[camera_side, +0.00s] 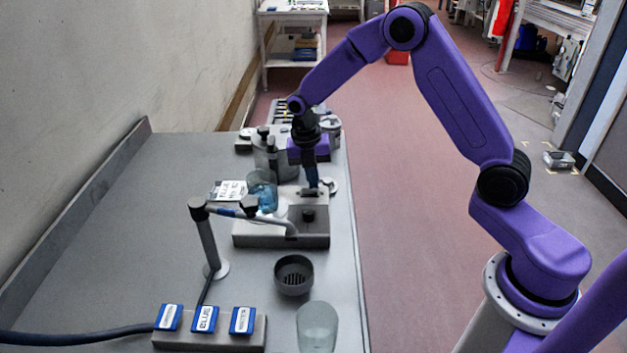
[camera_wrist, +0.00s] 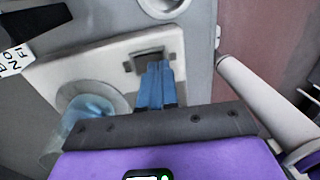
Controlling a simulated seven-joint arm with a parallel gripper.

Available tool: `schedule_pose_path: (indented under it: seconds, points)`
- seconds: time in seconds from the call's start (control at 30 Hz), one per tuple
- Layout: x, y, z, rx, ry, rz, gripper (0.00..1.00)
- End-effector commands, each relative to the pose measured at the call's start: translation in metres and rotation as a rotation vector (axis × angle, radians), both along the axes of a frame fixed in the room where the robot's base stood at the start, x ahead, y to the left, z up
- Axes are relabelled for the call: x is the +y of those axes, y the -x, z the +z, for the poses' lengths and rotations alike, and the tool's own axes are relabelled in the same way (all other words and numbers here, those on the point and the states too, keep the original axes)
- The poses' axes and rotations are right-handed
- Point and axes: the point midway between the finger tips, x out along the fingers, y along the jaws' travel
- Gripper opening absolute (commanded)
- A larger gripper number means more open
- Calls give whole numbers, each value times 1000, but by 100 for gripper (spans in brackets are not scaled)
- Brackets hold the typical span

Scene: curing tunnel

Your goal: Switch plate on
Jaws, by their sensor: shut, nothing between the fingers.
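The white plate unit (camera_wrist: 100,65) lies on the bench, and its pale top shows in the side view (camera_side: 290,190). A dark rectangular switch (camera_wrist: 148,62) is set into its top. My gripper (camera_wrist: 158,68) points down with its blue fingers together and empty. The fingertips are at the switch's near edge and cover part of it; I cannot tell whether they touch it. In the side view my gripper (camera_side: 312,187) is low over the plate unit. A glass with blue liquid (camera_side: 262,190) stands at the plate's left, partly seen in the wrist view (camera_wrist: 88,118). The switch's on or off position is unclear.
A grey box with a knob (camera_side: 255,238) and a bent pipe (camera_side: 228,212) stand nearer the camera. A dark grated cup (camera_side: 294,276), an empty glass (camera_side: 317,330) and a block with blue labels (camera_side: 210,335) follow. A pale cylinder (camera_wrist: 262,100) lies right of my fingers. The left bench is clear.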

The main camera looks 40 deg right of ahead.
Motion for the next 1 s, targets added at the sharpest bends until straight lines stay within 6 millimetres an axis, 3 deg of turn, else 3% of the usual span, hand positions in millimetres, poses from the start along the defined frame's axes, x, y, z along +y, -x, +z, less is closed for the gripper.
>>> schedule_pose_path:
  seconds: [0.2, 1.0]
  points:
    - [-1, 1, -9, 0, 0, -1, 0]
    - [0, 1, -14, 3, 1, -1, 0]
